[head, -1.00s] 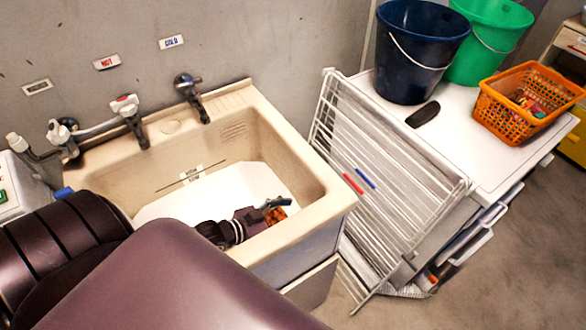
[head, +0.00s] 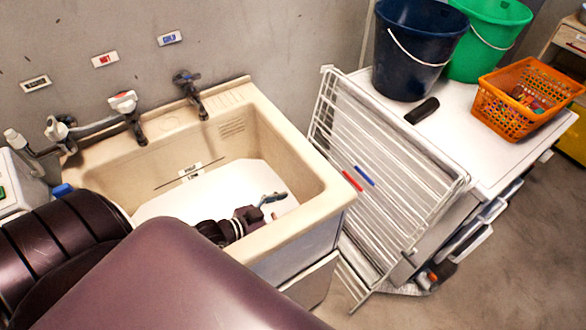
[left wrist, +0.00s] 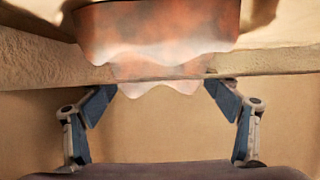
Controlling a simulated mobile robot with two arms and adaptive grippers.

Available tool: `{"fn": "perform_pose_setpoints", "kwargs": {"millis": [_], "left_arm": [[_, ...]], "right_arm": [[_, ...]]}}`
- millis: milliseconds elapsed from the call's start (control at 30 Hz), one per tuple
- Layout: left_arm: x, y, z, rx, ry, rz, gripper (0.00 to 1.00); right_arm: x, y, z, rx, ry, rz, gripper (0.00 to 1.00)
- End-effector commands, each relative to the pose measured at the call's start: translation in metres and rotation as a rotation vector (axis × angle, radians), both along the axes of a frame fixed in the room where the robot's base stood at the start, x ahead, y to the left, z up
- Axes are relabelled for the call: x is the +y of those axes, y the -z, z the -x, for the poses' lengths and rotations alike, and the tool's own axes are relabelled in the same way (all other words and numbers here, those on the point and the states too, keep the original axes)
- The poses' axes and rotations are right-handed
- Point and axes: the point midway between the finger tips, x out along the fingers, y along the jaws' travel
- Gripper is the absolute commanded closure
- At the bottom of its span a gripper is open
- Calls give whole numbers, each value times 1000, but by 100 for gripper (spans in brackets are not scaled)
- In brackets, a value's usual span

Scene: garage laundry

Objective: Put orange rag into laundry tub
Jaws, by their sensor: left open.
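The laundry tub (head: 265,117) is a beige basin with a white floor, at the left in the head view. My left gripper (head: 272,200) is inside it near the front right wall. In the left wrist view my left gripper (left wrist: 160,92) is open, its two blue-grey fingers spread apart. The orange rag (left wrist: 155,30) is a mottled orange-brown cloth with pale wavy lower edges, just beyond the fingertips. It is not visible in the head view. I cannot tell whether it touches the tub. My right gripper is in neither view.
Taps (head: 128,103) and a hose are along the wall behind the tub. A white drying rack (head: 385,180) leans right of it, against a white cabinet (head: 470,150). On the cabinet are a dark blue bucket (head: 408,60), a green bucket (head: 490,35) and an orange basket (head: 510,105).

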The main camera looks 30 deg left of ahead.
Motion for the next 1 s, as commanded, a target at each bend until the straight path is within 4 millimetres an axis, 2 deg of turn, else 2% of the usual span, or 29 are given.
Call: {"fn": "perform_pose_setpoints", "kwargs": {"millis": [33, 67, 167, 267, 700, 1000], "left_arm": [[0, 11, 7, 26, -4, 4, 18], [0, 11, 8, 27, -5, 4, 18], [0, 6, 8, 28, -5, 4, 18], [0, -8, 7, 25, -3, 3, 18], [32, -46, 80, 16, -2, -1, 18], [42, -55, 104, 9, -2, 0, 18]], "right_arm": [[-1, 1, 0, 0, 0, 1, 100], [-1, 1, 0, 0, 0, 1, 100], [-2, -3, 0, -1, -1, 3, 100], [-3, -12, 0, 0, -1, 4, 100], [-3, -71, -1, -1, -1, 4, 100], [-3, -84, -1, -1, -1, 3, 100]]}}
